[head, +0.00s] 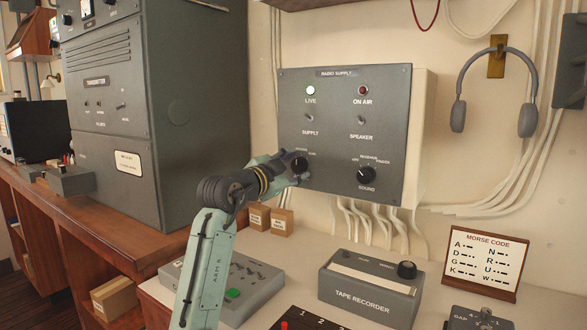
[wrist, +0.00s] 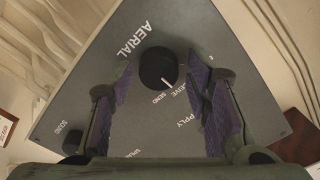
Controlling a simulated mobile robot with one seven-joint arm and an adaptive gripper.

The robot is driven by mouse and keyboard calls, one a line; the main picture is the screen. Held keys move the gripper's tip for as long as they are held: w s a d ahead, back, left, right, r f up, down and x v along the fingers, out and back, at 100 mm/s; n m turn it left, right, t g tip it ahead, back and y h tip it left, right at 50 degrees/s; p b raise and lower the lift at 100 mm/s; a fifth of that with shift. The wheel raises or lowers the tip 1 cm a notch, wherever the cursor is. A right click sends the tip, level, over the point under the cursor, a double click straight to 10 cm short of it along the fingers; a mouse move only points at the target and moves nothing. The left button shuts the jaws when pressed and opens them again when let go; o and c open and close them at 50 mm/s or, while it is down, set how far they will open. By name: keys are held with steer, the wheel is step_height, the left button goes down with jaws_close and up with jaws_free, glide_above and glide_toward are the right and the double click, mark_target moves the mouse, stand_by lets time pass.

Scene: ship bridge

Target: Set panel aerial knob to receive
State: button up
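The grey radio supply panel (head: 343,133) is on the wall and fills much of the wrist view (wrist: 125,125). The knob's white mark points down-right in the wrist view, close to the SEND lettering and the partly hidden RECEIVE lettering; I cannot tell exactly which. My gripper (wrist: 160,76) is open, with one purple-padded finger on each side of the knob and gaps showing. In the head view my gripper (head: 297,168) is at the knob, partly covering it.
The sound knob (head: 366,175) is right of the aerial knob, with the supply switch (head: 309,118) and speaker switch (head: 361,121) above. A tape recorder (head: 370,285) and a grey control box (head: 240,285) stand on the desk below. A tall grey cabinet (head: 120,110) stands left.

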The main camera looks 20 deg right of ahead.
steer(key=shift+o, duration=0.4)
steer(key=v, duration=1.2)
